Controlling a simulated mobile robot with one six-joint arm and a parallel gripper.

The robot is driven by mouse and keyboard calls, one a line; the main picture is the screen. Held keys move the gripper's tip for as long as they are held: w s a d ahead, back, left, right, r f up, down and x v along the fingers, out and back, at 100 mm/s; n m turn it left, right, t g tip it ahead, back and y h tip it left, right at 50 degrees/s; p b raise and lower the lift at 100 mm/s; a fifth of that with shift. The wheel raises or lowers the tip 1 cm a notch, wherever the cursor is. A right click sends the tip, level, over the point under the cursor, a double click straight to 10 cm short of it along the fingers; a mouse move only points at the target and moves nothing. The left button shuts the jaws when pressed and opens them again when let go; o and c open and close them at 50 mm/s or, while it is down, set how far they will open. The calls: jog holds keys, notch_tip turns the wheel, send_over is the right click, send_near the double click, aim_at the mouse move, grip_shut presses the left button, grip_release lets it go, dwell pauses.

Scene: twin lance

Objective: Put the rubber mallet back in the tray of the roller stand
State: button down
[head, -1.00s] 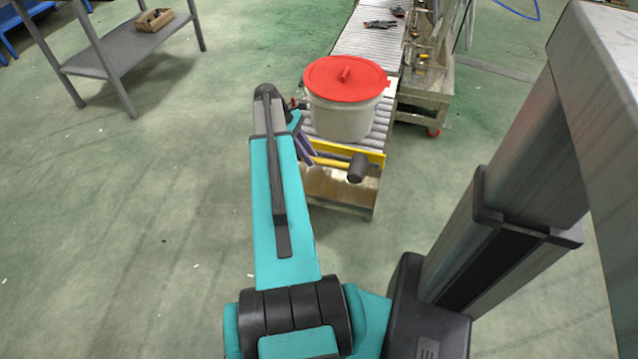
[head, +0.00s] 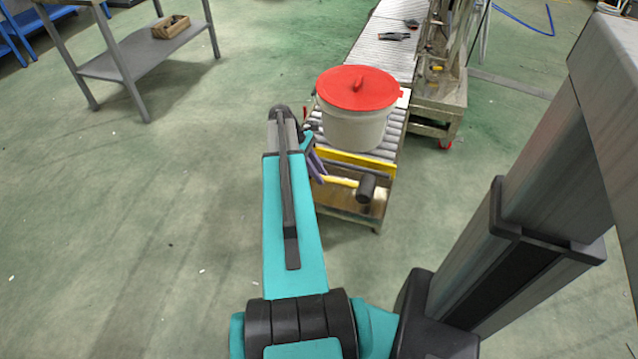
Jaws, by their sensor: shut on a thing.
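The rubber mallet has a black head (head: 367,188) and a yellow handle (head: 340,181). My gripper (head: 317,168), with purple fingers partly hidden behind my arm, is shut on the handle end. The mallet is held roughly level, its head to the right, in front of the near end of the roller stand (head: 356,163). The stand has a yellow front bar and grey rollers. Below, its tray (head: 345,205) shows as a tan surface under the mallet. I cannot tell the gap between mallet and tray.
A white bucket with a red lid (head: 358,88) stands on the rollers just behind the mallet. A roller conveyor (head: 380,50) with tools runs back from it, beside a metal cart (head: 438,105). A grey shelf (head: 140,55) stands at the back left. Open green floor lies left.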

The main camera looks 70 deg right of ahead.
jog(key=shift+f+b, duration=0.7)
jog(key=shift+f, duration=1.75)
jog(key=c, duration=1.6)
grip_release()
jog(key=shift+o, duration=0.2)
jog(key=p+v, duration=0.3)
jog(key=v, duration=0.8)
jog(key=shift+d, duration=0.1)
jog(key=shift+w+r, duration=0.25)
jog(key=shift+r, duration=0.2)
